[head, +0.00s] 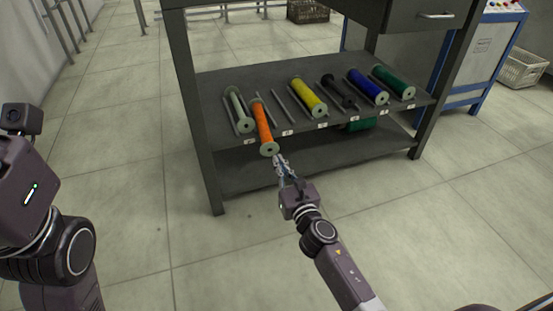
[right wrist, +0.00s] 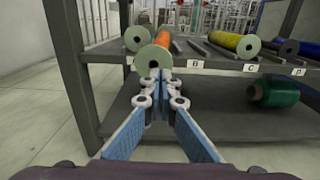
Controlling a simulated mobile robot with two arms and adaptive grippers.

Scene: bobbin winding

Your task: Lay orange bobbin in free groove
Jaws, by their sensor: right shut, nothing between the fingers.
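The orange bobbin (head: 263,128) lies on the upper shelf between the pale grey-green bobbin (head: 238,110) and the bare rails of a groove (head: 281,105) beside label B. Its pale front end juts out past the shelf's front edge. In the right wrist view the orange bobbin (right wrist: 162,43) shows mostly its round end disc. My right gripper (head: 280,162) is shut and empty, just in front of and below that end. In the right wrist view its fingertips (right wrist: 160,75) overlap the disc's lower edge; I cannot tell whether they touch. My left gripper is not in view.
Yellow (head: 308,97), black (head: 340,93), blue (head: 367,87) and green (head: 393,82) bobbins lie to the right on the upper shelf (head: 240,80). Another green bobbin (right wrist: 273,92) is below it. A table leg (head: 200,130) stands at left. The floor in front is clear.

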